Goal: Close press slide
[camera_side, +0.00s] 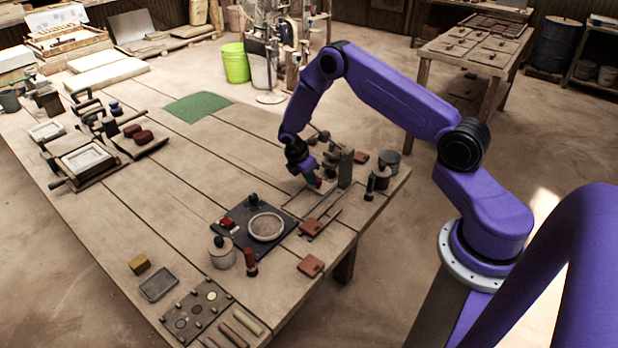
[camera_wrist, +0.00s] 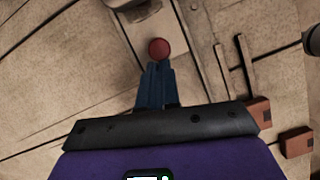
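The tile press stands at the right end of the table in the side view, with grey-brown upright blocks (camera_side: 345,168). A round red knob (camera_wrist: 159,48), which looks like the slide's handle, sits right at my fingertips in the wrist view; in the side view it is a small red spot (camera_side: 318,184). My gripper (camera_wrist: 157,66) points down at it, its blue fingers together with no clear gap. The knob lies just beyond the tips, and I cannot tell whether they touch. How far the slide is open is hidden by my gripper in the side view.
Thin rails (camera_wrist: 224,72) lie to the right of my fingers in the wrist view. Reddish tiles (camera_side: 311,265) lie near the table's edge. A dark board with a round ring (camera_side: 266,227) and a lidded jar (camera_side: 222,252) stand nearby.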

